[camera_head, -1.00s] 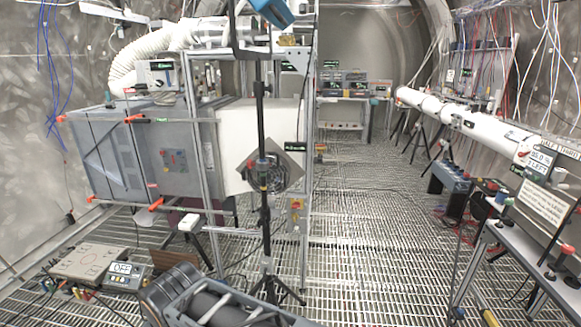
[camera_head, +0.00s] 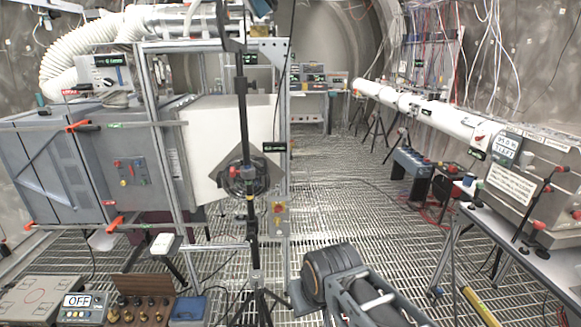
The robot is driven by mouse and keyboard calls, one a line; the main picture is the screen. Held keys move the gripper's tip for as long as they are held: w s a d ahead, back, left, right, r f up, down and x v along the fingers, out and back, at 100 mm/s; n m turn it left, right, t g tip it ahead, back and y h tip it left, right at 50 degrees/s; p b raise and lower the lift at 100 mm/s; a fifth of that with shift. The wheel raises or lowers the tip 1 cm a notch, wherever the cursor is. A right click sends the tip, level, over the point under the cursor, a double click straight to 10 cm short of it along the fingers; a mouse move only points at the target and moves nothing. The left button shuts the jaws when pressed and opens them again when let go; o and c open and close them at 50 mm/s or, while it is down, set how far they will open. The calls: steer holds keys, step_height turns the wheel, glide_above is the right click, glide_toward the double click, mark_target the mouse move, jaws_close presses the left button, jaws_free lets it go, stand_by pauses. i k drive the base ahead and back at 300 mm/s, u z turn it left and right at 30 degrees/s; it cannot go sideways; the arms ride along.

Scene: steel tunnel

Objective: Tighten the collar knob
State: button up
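A black upright pole (camera_head: 242,110) on a tripod (camera_head: 258,300) stands just left of the picture's middle. A dark round part with a small red spot (camera_head: 233,171) shows at its mid-height; I cannot tell whether this is the collar knob. A blue part (camera_head: 260,7) shows near the pole's top, cut by the frame edge. A thick dark link of my arm (camera_head: 330,275) shows low, right of the tripod. My gripper's fingers are not in view.
A metal frame and grey cabinet (camera_head: 55,165) stand behind the pole at left. A small wooden box with several knobs (camera_head: 140,300) and a display reading OFF (camera_head: 80,302) are at lower left. A bench (camera_head: 520,235) stands at right. Grated floor (camera_head: 340,210) is clear between.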

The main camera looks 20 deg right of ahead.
mark_target(234, 172)
steer(key=z, duration=0.05)
steer(key=i, duration=0.45)
steer(key=u, duration=0.45)
steer(key=k, duration=0.5)
steer(key=u, duration=1.5)
steer(key=i, duration=1.15)
steer(key=z, duration=0.65)
steer(key=i, duration=0.65)
steer(key=z, duration=0.55)
